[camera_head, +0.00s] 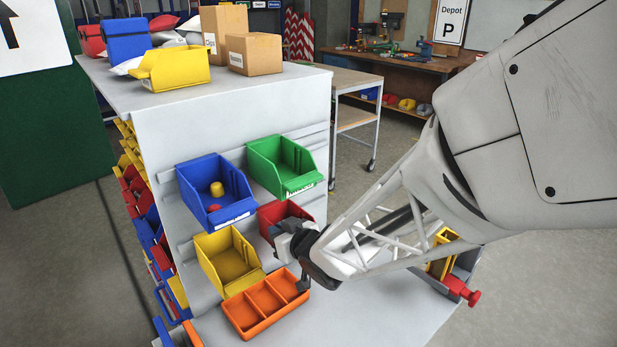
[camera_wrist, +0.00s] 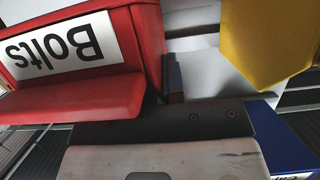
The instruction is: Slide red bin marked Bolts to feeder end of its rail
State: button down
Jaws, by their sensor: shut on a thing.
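The red bin (camera_head: 277,214) sits on the lower row of the grey panel, right of the yellow bin (camera_head: 228,262) and below the green one. My gripper (camera_head: 287,238) is at its front and hides much of it. In the wrist view, the red bin (camera_wrist: 85,103) fills the upper left, its white Bolts label upside down. There my gripper (camera_wrist: 172,88) is shut at the bin's side wall; the exact contact is hidden. The lower rail (camera_head: 186,250) shows left of the yellow bin. I cannot tell which end is the feeder end.
A blue bin (camera_head: 215,190) holding a yellow part and a green bin (camera_head: 287,168) hang above. An orange three-part tray (camera_head: 262,308) lies below, close to my gripper. The yellow bin also shows in the wrist view (camera_wrist: 265,40), with a gap between it and the red bin.

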jog(key=w+d, duration=0.8)
jog(key=d, duration=0.1)
jog(key=shift+w+f, duration=0.15)
jog(key=shift+w, duration=0.1)
dwell(0.5)
jog(key=c, duration=1.1)
grip_release()
jog(key=shift+r, duration=0.2)
jog(key=shift+v, duration=3.8)
